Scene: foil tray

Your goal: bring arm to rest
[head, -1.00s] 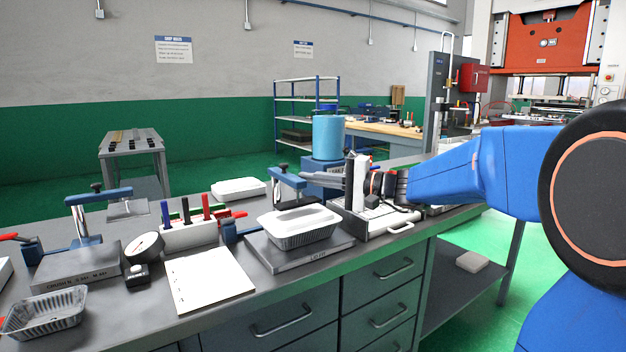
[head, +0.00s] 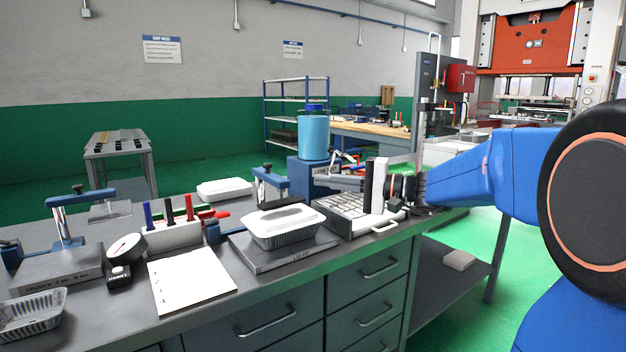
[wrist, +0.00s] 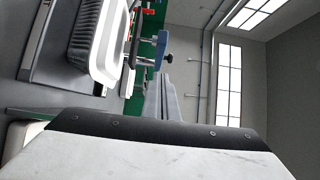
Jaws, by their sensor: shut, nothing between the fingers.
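My blue arm comes in from the right in the head view. My gripper (head: 318,182) points left above a box of small parts (head: 342,222) on the bench, near the blue stand with the jar. In the wrist view the fingers of my gripper (wrist: 161,85) lie together, shut and empty. A foil tray with a white lid (head: 284,226) sits on a grey plate to the left of my gripper, apart from it. The lidded tray also shows at the upper left of the wrist view (wrist: 108,45).
An open foil tray (head: 30,312) stands at the bench's left end. Blue clamps (head: 66,222), a pen holder (head: 172,238), a notepad (head: 190,280), a gauge (head: 125,248) and a blue jar (head: 313,137) crowd the bench. Open floor (head: 450,310) lies right of it.

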